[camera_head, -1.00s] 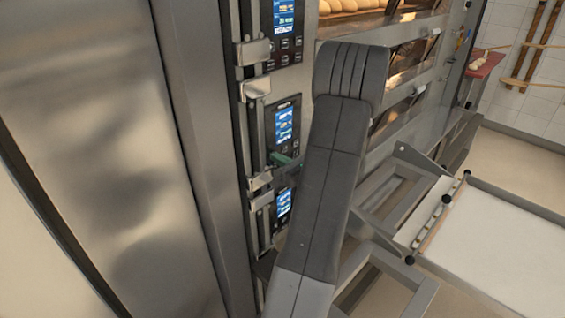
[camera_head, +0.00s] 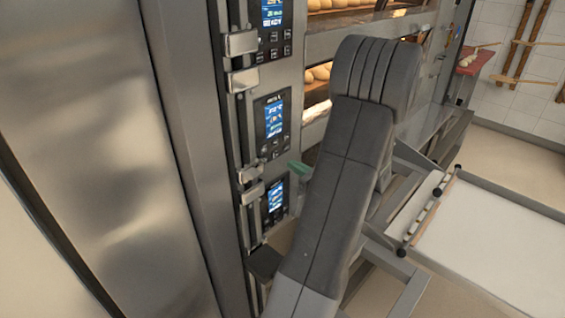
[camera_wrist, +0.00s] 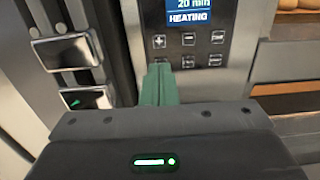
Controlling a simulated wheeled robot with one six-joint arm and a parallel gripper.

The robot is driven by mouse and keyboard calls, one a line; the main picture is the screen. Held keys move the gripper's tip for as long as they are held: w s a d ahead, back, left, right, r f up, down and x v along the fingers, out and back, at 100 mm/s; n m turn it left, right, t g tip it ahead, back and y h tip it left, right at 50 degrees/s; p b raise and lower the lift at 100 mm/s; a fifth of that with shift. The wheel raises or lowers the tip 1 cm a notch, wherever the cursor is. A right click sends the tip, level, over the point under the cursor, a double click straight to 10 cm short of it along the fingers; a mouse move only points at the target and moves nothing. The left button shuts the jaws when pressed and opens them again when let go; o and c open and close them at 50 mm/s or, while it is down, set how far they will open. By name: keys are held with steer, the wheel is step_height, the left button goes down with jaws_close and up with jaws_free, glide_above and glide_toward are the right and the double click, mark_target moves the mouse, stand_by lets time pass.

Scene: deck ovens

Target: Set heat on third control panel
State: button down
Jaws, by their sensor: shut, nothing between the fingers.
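Three dark control panels with lit blue screens are stacked on the oven front in the head view: an upper panel (camera_head: 272,45), a middle panel (camera_head: 271,125) and a lowest panel (camera_head: 275,199). My gripper (camera_head: 297,168) shows as green fingertips beside my arm, to the right between the middle and lowest panels. In the wrist view my gripper (camera_wrist: 158,80) is shut and empty, in front of a control panel (camera_wrist: 200,57) whose screen reads "20 min" and "HEATING". Its fingertips overlap the lower left of the button rows. Contact with the panel cannot be told.
Metal latches (camera_head: 241,43) stick out left of the panels. Oven decks with bread (camera_head: 320,73) lie to the right, partly behind my arm. A white loading table (camera_head: 480,235) stands at right. Open floor (camera_head: 510,160) shows behind it.

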steer(key=v, duration=0.3)
steer(key=shift+s+d, duration=0.1)
steer(key=shift+d, duration=0.05)
steer(key=shift+f, duration=0.1)
stand_by(0.4)
